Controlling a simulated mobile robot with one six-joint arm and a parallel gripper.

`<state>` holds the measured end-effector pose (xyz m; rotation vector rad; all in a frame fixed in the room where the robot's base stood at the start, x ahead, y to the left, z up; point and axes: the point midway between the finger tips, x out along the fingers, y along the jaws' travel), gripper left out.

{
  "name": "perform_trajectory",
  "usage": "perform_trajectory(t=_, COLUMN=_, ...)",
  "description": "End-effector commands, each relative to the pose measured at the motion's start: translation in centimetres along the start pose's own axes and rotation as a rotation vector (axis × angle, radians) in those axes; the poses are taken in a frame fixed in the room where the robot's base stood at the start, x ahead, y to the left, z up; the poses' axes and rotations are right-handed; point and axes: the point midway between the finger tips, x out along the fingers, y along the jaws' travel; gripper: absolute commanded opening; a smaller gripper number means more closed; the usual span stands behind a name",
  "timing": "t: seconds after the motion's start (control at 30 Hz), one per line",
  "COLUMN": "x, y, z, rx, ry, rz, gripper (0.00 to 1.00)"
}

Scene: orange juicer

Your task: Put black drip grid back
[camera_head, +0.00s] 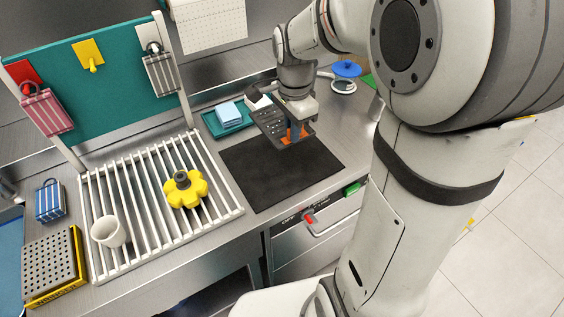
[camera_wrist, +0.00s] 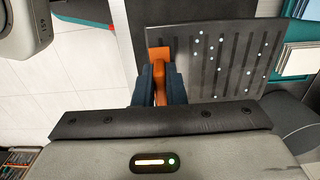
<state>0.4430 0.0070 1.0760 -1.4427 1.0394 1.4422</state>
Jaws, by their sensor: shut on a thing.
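The black drip grid (camera_head: 268,120) is a flat dark plate with slots and pale droplets, with an orange tab (camera_head: 292,135) at one edge. My gripper (camera_head: 296,126) is shut on that tab and holds the grid tilted above the black mat (camera_head: 265,175). In the wrist view the dark fingers (camera_wrist: 160,84) close on the orange tab (camera_wrist: 159,55), and the slotted grid (camera_wrist: 225,60) extends to the right. The gripper partly hides the tab. I cannot make out a juicer in either view.
A white drying rack (camera_head: 145,235) holds a yellow flower-shaped part (camera_head: 185,190) and a white cup (camera_head: 109,232). A teal tray (camera_head: 208,122) with a blue sponge (camera_head: 229,113) stands behind the mat. A perforated grey-and-yellow box (camera_head: 50,270) is at the left. The mat's front is clear.

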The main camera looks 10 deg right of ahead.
Motion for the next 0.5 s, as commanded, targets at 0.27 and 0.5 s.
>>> perform_trajectory(t=0.27, x=3.2, y=0.1, z=-0.1, rx=0.003, ry=0.000, rz=0.001, gripper=0.00)
perform_trajectory(t=0.5, x=7.3, y=0.1, z=-0.1, rx=0.004, ry=-0.001, rz=0.005, gripper=0.00)
